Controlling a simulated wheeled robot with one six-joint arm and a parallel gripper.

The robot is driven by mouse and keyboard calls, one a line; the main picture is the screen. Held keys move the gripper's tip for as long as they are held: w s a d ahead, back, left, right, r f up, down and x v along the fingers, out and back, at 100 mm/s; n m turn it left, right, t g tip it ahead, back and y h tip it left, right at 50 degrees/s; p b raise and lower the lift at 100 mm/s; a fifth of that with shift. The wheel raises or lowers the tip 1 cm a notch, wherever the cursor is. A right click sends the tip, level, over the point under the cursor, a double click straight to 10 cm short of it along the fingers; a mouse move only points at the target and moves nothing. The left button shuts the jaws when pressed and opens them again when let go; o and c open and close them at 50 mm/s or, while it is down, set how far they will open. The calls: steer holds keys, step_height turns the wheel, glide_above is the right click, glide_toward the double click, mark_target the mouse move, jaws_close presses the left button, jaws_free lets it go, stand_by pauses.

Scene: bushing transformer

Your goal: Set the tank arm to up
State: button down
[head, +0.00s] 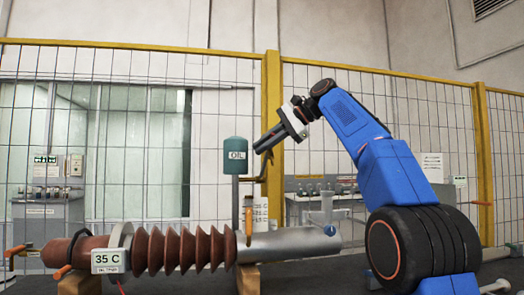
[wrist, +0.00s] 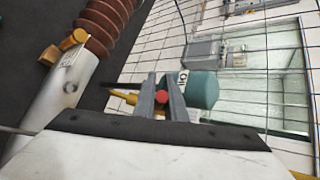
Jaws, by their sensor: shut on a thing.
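The green oil tank (head: 235,155) stands on a thin post, labelled OIL. The green tank (wrist: 202,90) is just right of the fingers. The arm's post joint is hidden there.
The ribbed brown bushing (head: 185,248) and its grey metal cylinder (head: 290,243) lie below the tank, with a 35 C display (head: 107,260) at left. A yellow-framed mesh fence (head: 273,110) stands close behind. Orange handles sit at the far left.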

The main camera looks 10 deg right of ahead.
steer(key=shift+w+r, duration=0.1)
stand_by(0.4)
steer(key=c, duration=1.8)
jaws_free()
